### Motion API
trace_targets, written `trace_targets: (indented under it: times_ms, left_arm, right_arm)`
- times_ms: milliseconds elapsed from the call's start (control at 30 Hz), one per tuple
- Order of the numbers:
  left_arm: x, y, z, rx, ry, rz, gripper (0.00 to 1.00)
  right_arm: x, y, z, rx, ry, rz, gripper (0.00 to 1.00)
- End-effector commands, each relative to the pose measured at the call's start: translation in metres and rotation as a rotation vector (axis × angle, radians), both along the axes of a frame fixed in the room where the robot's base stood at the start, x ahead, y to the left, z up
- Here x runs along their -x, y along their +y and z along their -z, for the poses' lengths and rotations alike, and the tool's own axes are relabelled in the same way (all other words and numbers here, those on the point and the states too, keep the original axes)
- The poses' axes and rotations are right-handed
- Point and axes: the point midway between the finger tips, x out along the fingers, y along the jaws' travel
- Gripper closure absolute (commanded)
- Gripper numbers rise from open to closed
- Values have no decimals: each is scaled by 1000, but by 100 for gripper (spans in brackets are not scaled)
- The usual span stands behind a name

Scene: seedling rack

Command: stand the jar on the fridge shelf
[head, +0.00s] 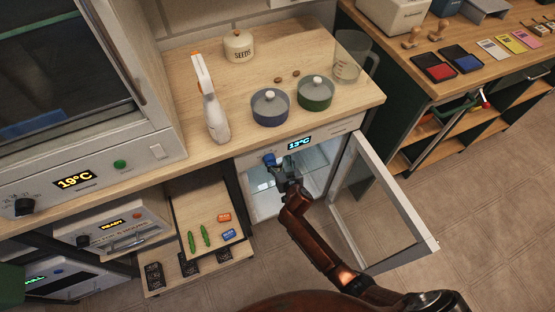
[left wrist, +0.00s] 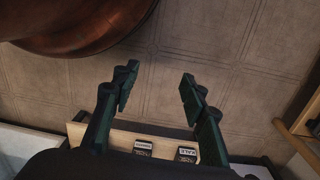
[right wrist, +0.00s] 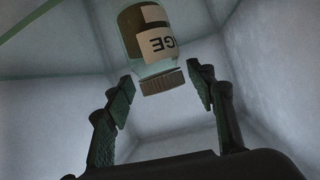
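The jar (right wrist: 148,38) shows in the right wrist view, clear with dark contents, a pale label and a brown ribbed lid. It appears lid-down in that picture. My right gripper (right wrist: 161,80) is open, with its fingers on either side of the lid and visible gaps to it. In the head view this gripper (head: 286,176) is at the mouth of the small fridge (head: 264,203), whose glass door (head: 383,205) stands open. I cannot make out the jar in the head view. My left gripper (left wrist: 156,78) is open and empty above the floor; it is outside the head view.
The counter above holds a spray bottle (head: 214,117), a blue pot (head: 270,108), a green pot (head: 315,94), a seeds jar (head: 239,46) and a beaker (head: 349,58). A pulled-out drawer (head: 188,204) is left of the fridge. Floor is clear beyond the door.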

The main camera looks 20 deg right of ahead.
Motion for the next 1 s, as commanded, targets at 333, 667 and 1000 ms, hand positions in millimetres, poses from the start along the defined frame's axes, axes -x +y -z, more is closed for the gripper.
trace_targets:
  times_ms: [333, 667, 1000]
  left_arm:
    - [0, 0, 3, 0, -3, 0, 60]
    - [11, 9, 61, -17, 3, 3, 60]
    - [32, 25, 117, -36, 4, 2, 60]
  right_arm:
    - [0, 0, -5, 2, -1, -1, 49]
    - [36, 1, -22, -2, -2, 1, 49]
    - [80, 3, -41, -2, -2, 0, 49]
